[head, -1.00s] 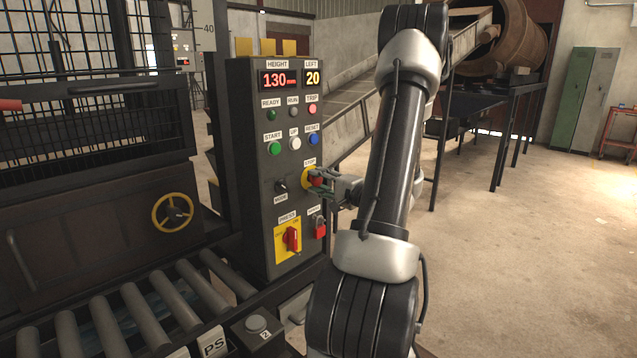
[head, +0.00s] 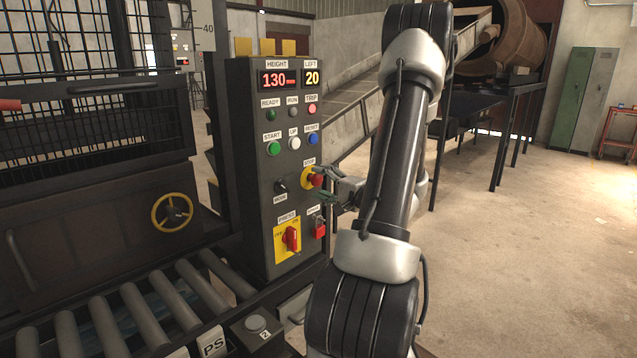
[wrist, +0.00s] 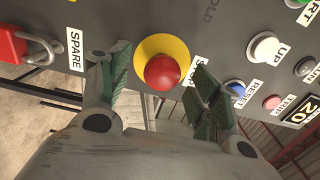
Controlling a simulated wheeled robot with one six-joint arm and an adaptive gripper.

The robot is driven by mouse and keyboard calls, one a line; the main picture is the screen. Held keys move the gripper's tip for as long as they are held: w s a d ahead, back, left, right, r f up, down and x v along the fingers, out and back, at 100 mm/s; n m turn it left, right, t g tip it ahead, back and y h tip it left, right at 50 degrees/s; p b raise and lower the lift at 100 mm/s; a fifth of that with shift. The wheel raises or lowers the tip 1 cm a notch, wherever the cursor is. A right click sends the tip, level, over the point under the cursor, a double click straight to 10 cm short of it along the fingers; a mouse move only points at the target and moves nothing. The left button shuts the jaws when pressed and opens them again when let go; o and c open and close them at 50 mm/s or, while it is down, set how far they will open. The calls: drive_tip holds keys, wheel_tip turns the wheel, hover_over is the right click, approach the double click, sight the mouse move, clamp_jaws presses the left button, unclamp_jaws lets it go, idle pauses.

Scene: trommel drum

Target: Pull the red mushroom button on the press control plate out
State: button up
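The red mushroom button (head: 316,180) stands out from a round yellow STOP plate on the dark press control plate (head: 262,205). In the wrist view the red button (wrist: 162,72) is centred between my fingers, with its yellow ring (wrist: 178,48) showing behind it. My gripper (head: 323,184) is open at the button, coming from the right. In the wrist view one green-padded finger is on each side of the button, with a visible gap on both sides. How far the button is pulled out is hard to tell.
A red padlock (head: 320,229) on the SPARE switch and a red rotary switch (head: 291,238) on a yellow plate sit below. A black MODE knob (head: 281,186) is to the left. A blue RESET button (head: 313,139) is above. Floor to the right is open.

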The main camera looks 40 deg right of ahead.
drive_tip(key=o, duration=0.6)
drive_tip(key=shift+w, duration=0.1)
drive_tip(key=shift+r, duration=0.1)
drive_tip(key=s, duration=0.8)
drive_tip(key=shift+d, duration=0.3)
